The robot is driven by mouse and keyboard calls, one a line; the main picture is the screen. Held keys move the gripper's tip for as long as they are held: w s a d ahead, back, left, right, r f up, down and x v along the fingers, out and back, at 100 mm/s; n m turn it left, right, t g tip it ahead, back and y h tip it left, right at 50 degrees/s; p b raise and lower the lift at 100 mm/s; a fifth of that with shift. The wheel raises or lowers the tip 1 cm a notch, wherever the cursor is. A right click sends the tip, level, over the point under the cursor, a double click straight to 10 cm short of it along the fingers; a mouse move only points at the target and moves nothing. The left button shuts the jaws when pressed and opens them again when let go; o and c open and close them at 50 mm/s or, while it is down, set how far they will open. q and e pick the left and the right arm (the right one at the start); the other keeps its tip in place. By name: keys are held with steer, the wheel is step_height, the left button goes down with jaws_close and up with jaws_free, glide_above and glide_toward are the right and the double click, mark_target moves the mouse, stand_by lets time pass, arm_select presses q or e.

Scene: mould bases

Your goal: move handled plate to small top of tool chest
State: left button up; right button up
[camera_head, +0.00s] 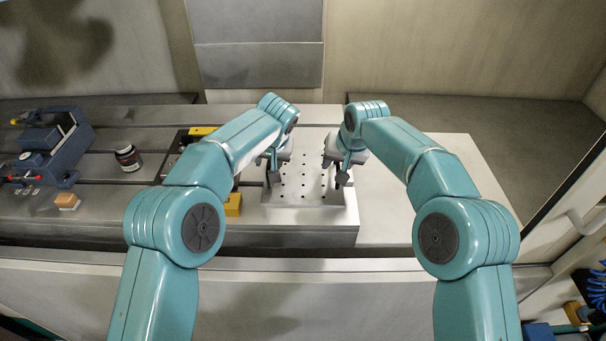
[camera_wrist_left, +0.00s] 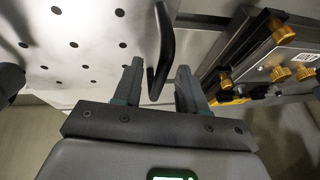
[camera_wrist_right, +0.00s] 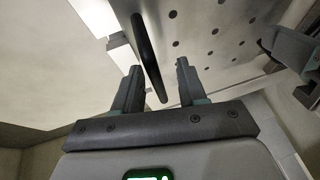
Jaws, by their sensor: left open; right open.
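The handled plate (camera_head: 305,187) is a flat metal plate with rows of holes, lying on a pale metal block. My left gripper (camera_head: 271,178) is at its left side and my right gripper (camera_head: 343,180) at its right side. In the left wrist view, the open left fingers (camera_wrist_left: 157,76) stand on either side of a black handle (camera_wrist_left: 164,45) of the plate (camera_wrist_left: 85,40). In the right wrist view, the open right fingers (camera_wrist_right: 158,72) stand either side of the other black handle (camera_wrist_right: 147,50). Neither gripper is closed on a handle.
A blue vise-like device (camera_head: 55,150), a dark jar (camera_head: 127,158) and a small orange-and-white block (camera_head: 67,201) are on the slotted table at left. Yellow-ended hardware (camera_head: 233,205) stands close left of the plate. The table right of the plate (camera_head: 390,215) is clear.

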arm_select(q)
steer(key=shift+w+d, duration=0.1)
steer(key=shift+d, duration=0.05)
arm_select(e)
steer(key=shift+w+d+f, duration=0.1)
steer(key=shift+d, duration=0.05)
arm_select(q)
jaws_close()
arm_select(e)
jaws_close()
arm_select(q)
steer(key=shift+f, duration=0.1)
stand_by(0.7)
